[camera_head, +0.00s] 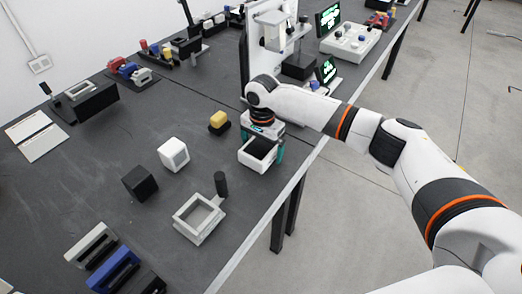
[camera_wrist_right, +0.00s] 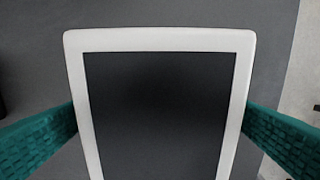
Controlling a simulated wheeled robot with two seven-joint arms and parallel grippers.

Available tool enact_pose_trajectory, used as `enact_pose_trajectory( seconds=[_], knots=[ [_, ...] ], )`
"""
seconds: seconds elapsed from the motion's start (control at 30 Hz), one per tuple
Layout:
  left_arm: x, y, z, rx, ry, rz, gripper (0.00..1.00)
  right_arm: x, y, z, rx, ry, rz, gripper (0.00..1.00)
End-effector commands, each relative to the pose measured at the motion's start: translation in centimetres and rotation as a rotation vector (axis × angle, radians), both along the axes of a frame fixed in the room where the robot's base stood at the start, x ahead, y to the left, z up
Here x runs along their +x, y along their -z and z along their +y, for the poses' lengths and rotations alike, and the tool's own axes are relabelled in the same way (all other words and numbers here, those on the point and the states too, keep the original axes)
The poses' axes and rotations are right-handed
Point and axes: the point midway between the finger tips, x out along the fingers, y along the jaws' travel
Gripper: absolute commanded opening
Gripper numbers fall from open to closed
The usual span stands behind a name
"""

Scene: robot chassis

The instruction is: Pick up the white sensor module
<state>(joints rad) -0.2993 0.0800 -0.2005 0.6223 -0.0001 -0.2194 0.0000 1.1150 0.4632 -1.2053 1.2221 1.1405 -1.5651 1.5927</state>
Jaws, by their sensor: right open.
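A white box with a dark, black-looking inner face (camera_head: 251,161) sits near the table's right edge in the head view. Its white rim (camera_wrist_right: 160,39) fills the right wrist view. My right gripper (camera_head: 262,147) points down over this box, open, with one teal finger on either side of it. The fingers come close to the rim's outer sides; I cannot tell whether they touch. A white cube (camera_head: 173,154) stands apart to the left. I cannot tell for certain which of the two is the white sensor module. My left gripper is not in view.
A black cube (camera_head: 140,183), a yellow-topped block (camera_head: 218,121) and a light square frame with a black handle (camera_head: 199,219) stand nearby on the dark table (camera_head: 95,180). A white machine (camera_head: 272,30) rises behind my right gripper. Several slotted blocks lie at front left.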

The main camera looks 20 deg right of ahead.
Motion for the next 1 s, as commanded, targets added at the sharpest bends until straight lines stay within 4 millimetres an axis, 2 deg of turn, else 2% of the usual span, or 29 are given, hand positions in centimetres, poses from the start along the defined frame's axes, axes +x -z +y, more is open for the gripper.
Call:
enact_pose_trajectory(
  seconds=[0.07, 0.3, 0.4, 0.67, 0.77, 1.0],
  knots=[
    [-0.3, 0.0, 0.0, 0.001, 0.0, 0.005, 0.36, 0.0, 0.0, 0.0, 0.0, 0.0, 0.0, 0.98],
    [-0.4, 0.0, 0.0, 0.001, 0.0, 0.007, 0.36, 0.0, 0.0, 0.0, 0.0, 0.0, 0.0, 0.59],
    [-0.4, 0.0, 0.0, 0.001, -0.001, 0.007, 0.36, 0.0, -0.1, 0.0, 0.001, 0.0, -0.001, 0.47],
    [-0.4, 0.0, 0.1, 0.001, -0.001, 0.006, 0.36, 0.1, -0.6, 0.0, 0.0, 0.0, -0.002, 0.47],
    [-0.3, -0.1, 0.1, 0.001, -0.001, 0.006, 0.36, 0.1, -1.9, 0.0, 0.002, 0.0, -0.004, 0.47],
    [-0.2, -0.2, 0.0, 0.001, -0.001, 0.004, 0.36, 0.1, -6.8, 0.0, 0.002, 0.001, -0.005, 0.47]
  ],
)
